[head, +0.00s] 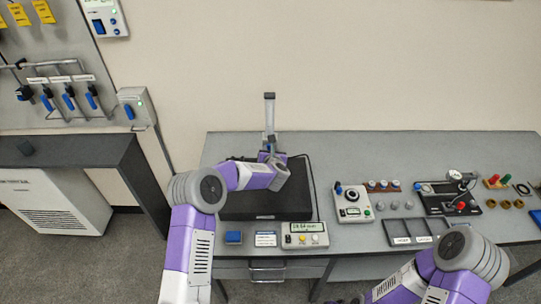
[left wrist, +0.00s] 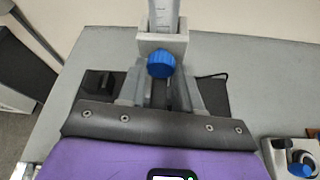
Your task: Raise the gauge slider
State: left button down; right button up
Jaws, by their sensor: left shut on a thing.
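The height gauge has an upright grey column (head: 269,112) standing at the back of a black plate (head: 262,208) on the bench. In the left wrist view the scaled column (left wrist: 163,12) rises from a light grey slider (left wrist: 178,43) with a blue knob (left wrist: 161,65) on its front. My left gripper (head: 272,156) is low on the column at the slider. Its fingers (left wrist: 161,88) are shut on the slider, below and beside the knob; the exact contact is partly hidden. My right forearm enters at the lower right, and its fingers are outside the frame.
A digital readout box (head: 305,235) and a blue block (head: 233,238) sit at the bench's front edge. A dial panel (head: 353,203) stands right of the plate, with a black fixture (head: 447,198) farther right. The back of the bench right of the column is clear.

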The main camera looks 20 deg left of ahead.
pick_arm(q)
notch_tip(320, 180, up, 10)
jog(key=p, duration=0.1)
jog(key=shift+f, duration=0.2)
jog(key=c, duration=0.8)
grip_release()
jog(key=shift+f, duration=0.1)
jog(key=shift+b+v, duration=0.75)
jog(key=shift+v, duration=3.1)
jog(key=shift+f, duration=0.1)
